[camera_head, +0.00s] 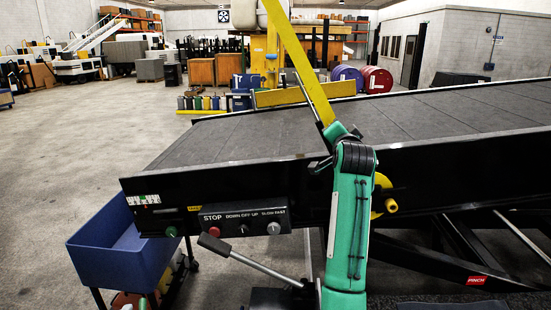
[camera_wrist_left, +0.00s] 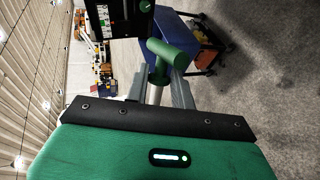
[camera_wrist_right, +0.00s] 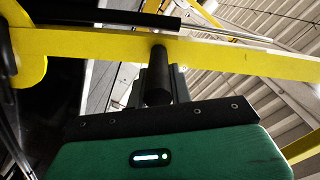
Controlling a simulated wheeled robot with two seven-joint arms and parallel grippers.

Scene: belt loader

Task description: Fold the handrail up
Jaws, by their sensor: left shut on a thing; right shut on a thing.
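The yellow handrail (camera_head: 301,65) rises at a steep slant beside the belt loader, its top leaning left and out of frame. In the right wrist view it crosses as a yellow bar (camera_wrist_right: 240,57). My right gripper (camera_wrist_right: 160,82) is shut on a black peg (camera_wrist_right: 157,90) that stands out from this bar. My left gripper (camera_wrist_left: 161,88) is shut around the silver shaft of a green-headed handle (camera_wrist_left: 172,56). In the head view a grey-handled lever (camera_head: 222,248) slants below the control box; I cannot tell whether it is the same handle. My left gripper is not clear there.
The belt loader's dark deck (camera_head: 400,118) fills the right. A control box (camera_head: 245,219) sits on its side. A blue cart (camera_head: 112,245) stands at lower left. Red and blue drums (camera_head: 375,79) stand behind. Open floor (camera_head: 75,150) lies to the left.

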